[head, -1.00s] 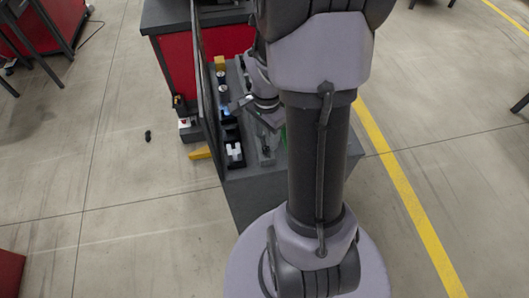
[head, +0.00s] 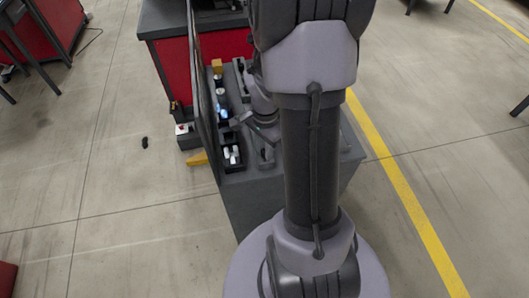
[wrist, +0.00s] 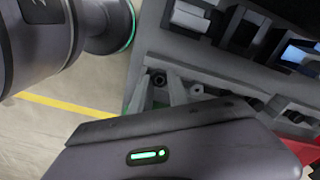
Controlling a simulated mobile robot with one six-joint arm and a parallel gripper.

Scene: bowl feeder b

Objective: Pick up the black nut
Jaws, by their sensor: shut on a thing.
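In the wrist view, my gripper (wrist: 158,92) reaches down to the grey bench top, with its two grey fingers near a small dark ring-shaped part that looks like the black nut (wrist: 158,79). The fingers are closed on it, one on each side. The nut appears low, close to the bench surface; I cannot tell whether it touches.
Black bins with white and blue parts (wrist: 297,52) stand beyond. In the head view, a dark upright panel (head: 203,100) borders the grey bench (head: 245,190) on the left.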

